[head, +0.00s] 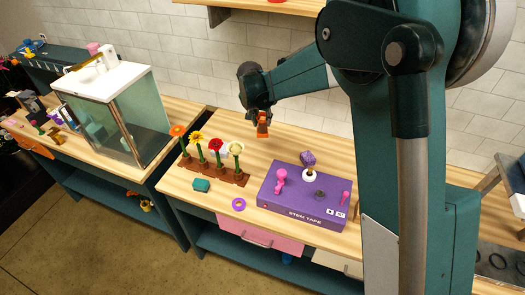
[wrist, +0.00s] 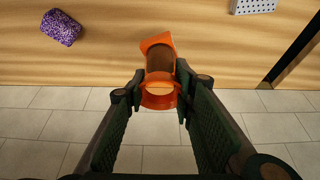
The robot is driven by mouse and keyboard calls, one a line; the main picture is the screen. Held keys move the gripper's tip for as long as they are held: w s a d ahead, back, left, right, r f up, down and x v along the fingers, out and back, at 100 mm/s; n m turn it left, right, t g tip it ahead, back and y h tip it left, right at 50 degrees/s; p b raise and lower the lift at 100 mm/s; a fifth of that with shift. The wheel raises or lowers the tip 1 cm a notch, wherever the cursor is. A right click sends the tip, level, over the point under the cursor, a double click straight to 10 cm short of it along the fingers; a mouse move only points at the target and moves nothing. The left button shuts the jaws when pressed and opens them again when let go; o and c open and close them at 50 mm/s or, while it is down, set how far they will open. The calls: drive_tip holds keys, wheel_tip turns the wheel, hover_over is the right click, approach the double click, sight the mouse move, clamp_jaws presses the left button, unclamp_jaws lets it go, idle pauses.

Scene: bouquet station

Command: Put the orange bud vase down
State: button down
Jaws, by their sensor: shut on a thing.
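The orange bud vase (head: 262,122) hangs from my gripper (head: 262,112) above the wooden bench, near its back. In the wrist view the vase (wrist: 158,42) shows an orange flared end, a brown middle and an orange ring. My gripper (wrist: 156,96) is shut on it, with one dark finger on each side of the ring. The vase appears clear of the bench top in the head view, but its exact height is hard to tell.
Several flowers stand in a brown planter (head: 228,177) to the left. A teal block (head: 201,185) and purple ring (head: 238,204) lie in front. Bench between planter and box is clear.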

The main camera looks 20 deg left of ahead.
sight(263, 130)
drive_tip(key=shift+f, duration=3.1)
drive_tip(key=shift+f+p, duration=0.3)
drive_tip(key=shift+f, duration=1.6)
drive_tip(key=shift+f, duration=0.15)
drive_tip(key=c, duration=1.9)
unclamp_jaws()
drive_tip(key=shift+c, duration=0.2)
drive_tip(key=v, duration=1.2)
drive_tip(key=shift+b, duration=0.3)
